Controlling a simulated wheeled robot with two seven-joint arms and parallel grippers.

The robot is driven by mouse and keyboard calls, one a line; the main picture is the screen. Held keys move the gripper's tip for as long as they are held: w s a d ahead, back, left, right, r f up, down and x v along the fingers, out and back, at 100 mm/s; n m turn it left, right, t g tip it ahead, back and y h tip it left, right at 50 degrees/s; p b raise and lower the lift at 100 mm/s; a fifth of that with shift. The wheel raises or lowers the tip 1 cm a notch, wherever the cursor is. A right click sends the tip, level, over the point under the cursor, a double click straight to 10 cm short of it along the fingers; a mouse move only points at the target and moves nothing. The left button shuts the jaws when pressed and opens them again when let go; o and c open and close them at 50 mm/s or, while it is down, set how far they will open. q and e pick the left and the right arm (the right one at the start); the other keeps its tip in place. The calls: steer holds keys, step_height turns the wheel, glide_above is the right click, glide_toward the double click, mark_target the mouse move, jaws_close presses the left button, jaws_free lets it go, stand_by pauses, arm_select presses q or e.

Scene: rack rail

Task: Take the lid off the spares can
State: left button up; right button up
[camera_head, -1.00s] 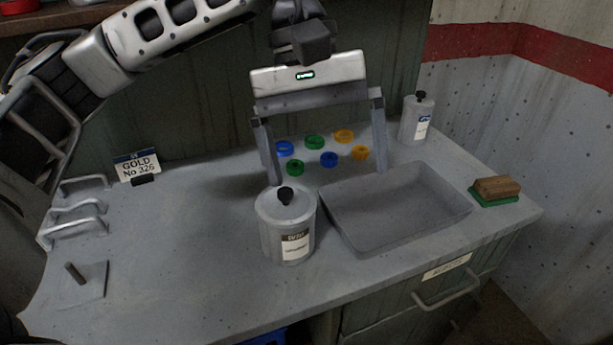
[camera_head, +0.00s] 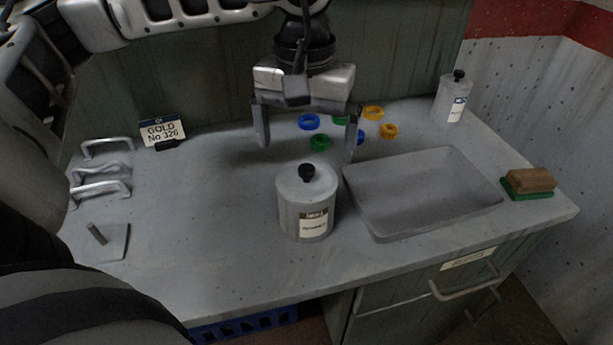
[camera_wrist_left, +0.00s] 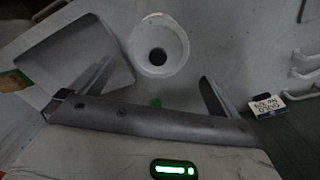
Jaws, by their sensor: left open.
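The spares can (camera_head: 306,212) is a grey cylinder with a white label, upright on the bench near its middle. Its lid (camera_head: 305,181) is on top, with a black knob (camera_head: 306,172). My left gripper (camera_head: 306,145) is open and empty, fingers pointing down, above and just behind the can and apart from it. In the left wrist view the lid (camera_wrist_left: 176,62) and knob (camera_wrist_left: 158,56) lie beyond the gap between the open fingers (camera_wrist_left: 158,80). I cannot read the can's label clearly. My right gripper is not in view.
A grey tray (camera_head: 420,222) stands right of the can. Blue, green and yellow rings (camera_head: 309,122) lie behind. A second can (camera_head: 452,100) stands back right, a brush (camera_head: 530,181) at right. Handles (camera_head: 101,188), a peg plate (camera_head: 112,245) and a sign (camera_head: 162,131) are left. Bench front is clear.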

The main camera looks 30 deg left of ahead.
mark_target(308, 164)
arm_select(q)
steer(key=f, duration=0.5)
steer(key=shift+w+d+p, duration=0.15)
steer(key=shift+d+p, duration=0.05)
steer(key=shift+p, duration=0.2)
steer(key=c, duration=0.8)
steer(key=shift+c, duration=0.2)
steer(key=shift+r, duration=0.15)
